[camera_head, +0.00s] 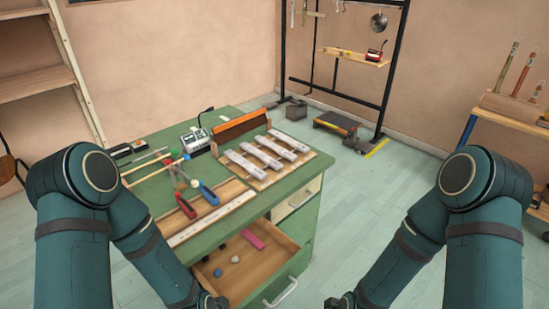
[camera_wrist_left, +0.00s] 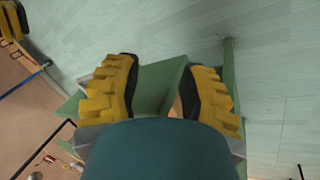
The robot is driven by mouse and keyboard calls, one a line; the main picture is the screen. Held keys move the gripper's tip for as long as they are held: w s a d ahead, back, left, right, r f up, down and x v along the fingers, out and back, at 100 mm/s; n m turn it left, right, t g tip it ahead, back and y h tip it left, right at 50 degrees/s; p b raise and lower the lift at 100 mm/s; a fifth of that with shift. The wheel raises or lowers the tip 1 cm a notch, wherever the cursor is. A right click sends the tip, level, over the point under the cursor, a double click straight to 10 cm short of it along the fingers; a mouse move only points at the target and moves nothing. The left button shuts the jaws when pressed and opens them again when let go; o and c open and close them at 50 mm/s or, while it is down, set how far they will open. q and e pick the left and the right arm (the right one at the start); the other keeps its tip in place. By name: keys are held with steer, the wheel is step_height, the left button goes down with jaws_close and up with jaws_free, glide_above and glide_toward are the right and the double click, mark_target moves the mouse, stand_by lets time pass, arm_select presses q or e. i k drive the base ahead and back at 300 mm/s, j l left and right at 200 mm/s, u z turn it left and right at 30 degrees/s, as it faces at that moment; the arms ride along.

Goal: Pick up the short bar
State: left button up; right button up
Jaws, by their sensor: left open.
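Several pale grey metal bars lie side by side on a wooden board (camera_head: 307,157) on the green workbench (camera_head: 226,229) in the head view. The bars include a front one (camera_head: 244,164) and a back one (camera_head: 289,142). Their lengths look close, so I cannot tell which is the short bar. My left gripper (camera_wrist_left: 157,70) shows in the left wrist view with its yellow fingers spread wide and nothing between them. Green surfaces and the pale floor show beyond it. In the head view both arms run down to the bottom edge, well short of the bars; the right gripper is out of frame.
An open drawer (camera_head: 288,264) juts out below the bench front, holding a pink block (camera_head: 253,238) and small balls. Red (camera_head: 186,207) and blue (camera_head: 209,194) handled tools lie left of the bars. An orange-edged wooden piece (camera_head: 240,124) stands behind them.

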mark_target(285, 153)
steer(key=k+l+z, duration=0.1)
steer(key=k+z, duration=0.2)
steer(key=k, duration=0.35)
steer(key=i+l+z, duration=0.1)
steer(key=z, duration=0.4)
steer(key=i+z, duration=0.3)
steer(key=z, duration=0.15)
steer(key=i+j, duration=0.15)
steer(key=i, duration=0.3)
steer(key=i+j, duration=0.15)
steer(key=i, duration=0.3)
steer(key=i+j, duration=0.15)
steer(key=i, duration=1.7)
steer(key=i+u, duration=0.2)
steer(key=u, duration=0.15)
steer(key=i+u, duration=0.2)
steer(key=u, duration=0.15)
steer(key=i+l+u, duration=0.15)
steer(key=u, duration=0.15)
steer(key=i, duration=0.05)
